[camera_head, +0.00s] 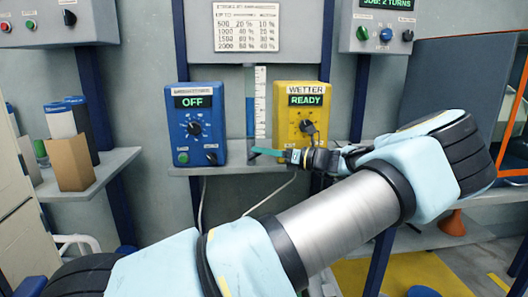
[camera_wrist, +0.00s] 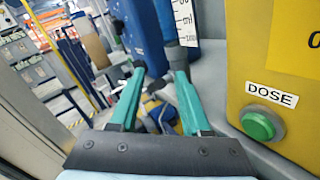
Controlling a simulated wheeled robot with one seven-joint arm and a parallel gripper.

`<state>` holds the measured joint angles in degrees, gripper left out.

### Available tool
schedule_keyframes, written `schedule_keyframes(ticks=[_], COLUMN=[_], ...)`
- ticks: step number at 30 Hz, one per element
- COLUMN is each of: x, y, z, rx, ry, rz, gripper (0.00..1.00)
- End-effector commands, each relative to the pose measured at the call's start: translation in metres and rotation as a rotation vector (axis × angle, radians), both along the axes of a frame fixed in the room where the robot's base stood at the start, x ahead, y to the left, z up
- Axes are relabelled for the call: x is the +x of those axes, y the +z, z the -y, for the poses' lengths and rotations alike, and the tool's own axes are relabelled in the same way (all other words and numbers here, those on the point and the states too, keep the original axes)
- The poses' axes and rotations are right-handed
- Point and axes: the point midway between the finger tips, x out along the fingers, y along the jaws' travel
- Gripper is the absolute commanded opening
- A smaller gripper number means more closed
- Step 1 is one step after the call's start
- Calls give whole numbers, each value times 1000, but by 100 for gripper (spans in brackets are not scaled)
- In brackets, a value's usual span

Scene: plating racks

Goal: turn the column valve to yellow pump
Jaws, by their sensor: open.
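The yellow pump (camera_head: 283,128), labelled WETTER with a READY display, stands right of the graduated column (camera_head: 260,95). The blue pump (camera_head: 176,145), with an OFF display, stands left of it. In the wrist view the yellow pump (camera_wrist: 238,60) fills the right side, and the column's scale (camera_wrist: 184,22) shows at the top. My gripper (camera_head: 256,152) is at the column's foot, in front of the shelf between the pumps. Its teal fingers are apart in the wrist view (camera_wrist: 157,68), with no object clearly held. The column valve and its pointing direction cannot be made out; the fingers cover that area.
The shelf (camera_head: 225,168) carries both pumps. The yellow pump's green DOSE button (camera_wrist: 258,124) is close to the right of my fingers. A white chart (camera_head: 246,27) hangs above. A cardboard box (camera_head: 70,162) stands on a left shelf. Thin cables hang below the pumps.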

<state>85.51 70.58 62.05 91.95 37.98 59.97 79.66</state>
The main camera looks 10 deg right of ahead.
Motion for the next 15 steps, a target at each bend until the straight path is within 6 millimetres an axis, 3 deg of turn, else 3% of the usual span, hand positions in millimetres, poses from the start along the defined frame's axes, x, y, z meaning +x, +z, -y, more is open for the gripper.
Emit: schedule_keyframes(ticks=[9,15], x=[2,2], y=[0,0], z=[-2,-2], rx=[0,0], ry=[-1,-1], rz=[0,0], gripper=[48,25])
